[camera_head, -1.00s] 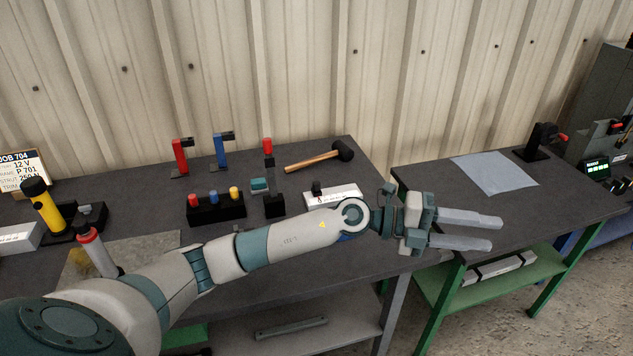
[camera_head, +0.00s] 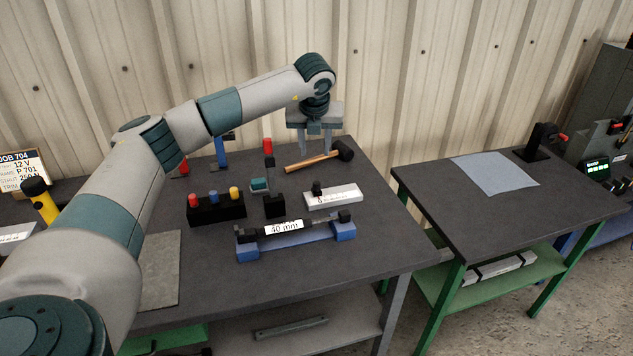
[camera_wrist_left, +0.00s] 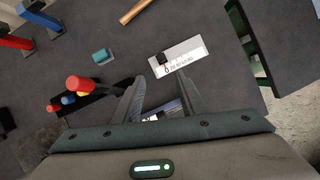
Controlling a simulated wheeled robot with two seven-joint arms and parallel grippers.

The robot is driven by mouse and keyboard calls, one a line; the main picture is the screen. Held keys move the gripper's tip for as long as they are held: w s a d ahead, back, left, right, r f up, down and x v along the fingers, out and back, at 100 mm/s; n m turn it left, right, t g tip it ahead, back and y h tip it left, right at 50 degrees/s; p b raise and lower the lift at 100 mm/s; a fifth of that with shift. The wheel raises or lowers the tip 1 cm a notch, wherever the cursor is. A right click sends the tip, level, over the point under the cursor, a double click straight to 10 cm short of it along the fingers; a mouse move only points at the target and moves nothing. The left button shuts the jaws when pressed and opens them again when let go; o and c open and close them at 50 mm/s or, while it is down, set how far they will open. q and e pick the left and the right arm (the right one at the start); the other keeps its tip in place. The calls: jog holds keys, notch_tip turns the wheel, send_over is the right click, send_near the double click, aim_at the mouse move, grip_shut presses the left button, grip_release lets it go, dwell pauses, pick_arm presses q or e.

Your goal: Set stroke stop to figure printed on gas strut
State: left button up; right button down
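The gas strut (camera_head: 295,227) is a dark cylinder with a white label reading "40 mm". It lies in a blue cradle (camera_head: 290,241) near the table's front. The stroke stop is a white scale plate (camera_head: 340,196) with a small black slider (camera_head: 317,188) near its left end. In the wrist view the plate (camera_wrist_left: 190,54) shows small printed figures, with the slider (camera_wrist_left: 164,60) at the left. My left gripper (camera_head: 316,148) points down, open and empty, above the back of the table behind the plate. Its fingers (camera_wrist_left: 160,95) are apart. My right gripper is not in view.
A hammer (camera_head: 320,158) lies just under my left gripper. Left of the plate stand a red-topped post (camera_head: 268,170) and a black block (camera_head: 217,211) with coloured knobs. A second table (camera_head: 480,220) on the right holds a grey cloth (camera_head: 495,172).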

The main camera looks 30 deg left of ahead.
pick_arm(q)
jog(key=shift+f, duration=0.15)
jog(key=p, duration=0.6)
send_near(317, 183)
jog(key=x, duration=0.7)
jog(key=shift+f, duration=0.3)
jog(key=shift+w+a+f, duration=0.2)
jog(key=shift+f, duration=0.35)
grip_shut()
